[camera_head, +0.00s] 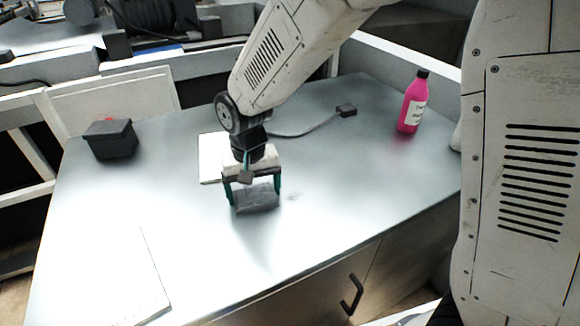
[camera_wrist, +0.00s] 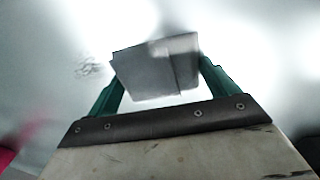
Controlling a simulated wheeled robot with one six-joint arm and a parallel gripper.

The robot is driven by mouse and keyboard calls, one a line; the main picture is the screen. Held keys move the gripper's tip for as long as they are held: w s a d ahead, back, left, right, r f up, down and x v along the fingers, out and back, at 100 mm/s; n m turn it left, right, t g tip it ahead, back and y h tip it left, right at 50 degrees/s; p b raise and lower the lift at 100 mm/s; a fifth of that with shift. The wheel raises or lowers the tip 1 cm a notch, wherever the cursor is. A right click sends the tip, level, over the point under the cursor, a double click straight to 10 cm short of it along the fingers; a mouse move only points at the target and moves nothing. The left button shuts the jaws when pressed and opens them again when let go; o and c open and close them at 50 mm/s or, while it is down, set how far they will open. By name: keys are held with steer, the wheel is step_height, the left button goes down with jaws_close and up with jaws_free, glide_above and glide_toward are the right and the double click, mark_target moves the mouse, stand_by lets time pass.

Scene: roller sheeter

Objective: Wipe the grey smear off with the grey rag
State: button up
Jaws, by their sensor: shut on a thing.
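My gripper (camera_head: 252,190) points down over the middle of the metal counter, its green fingers shut on the grey rag (camera_head: 257,203). In the wrist view the rag (camera_wrist: 157,70) sits between the two green fingers of the gripper (camera_wrist: 160,88). A faint grey smear (camera_head: 292,197) lies on the counter just right of the rag. The smear also shows in the wrist view (camera_wrist: 90,68), at the left of the rag and apart from it. Whether the rag touches the counter, I cannot tell.
A pink bottle (camera_head: 413,102) with a black cap stands at the back right. A black box (camera_head: 110,139) stands at the back left. A white sheet (camera_head: 209,158) lies behind my gripper, and a cable ends in a dark block (camera_head: 346,110).

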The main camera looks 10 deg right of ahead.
step_height(320, 180, up, 3)
steer(key=shift+s, duration=0.15)
steer(key=shift+r, duration=2.65)
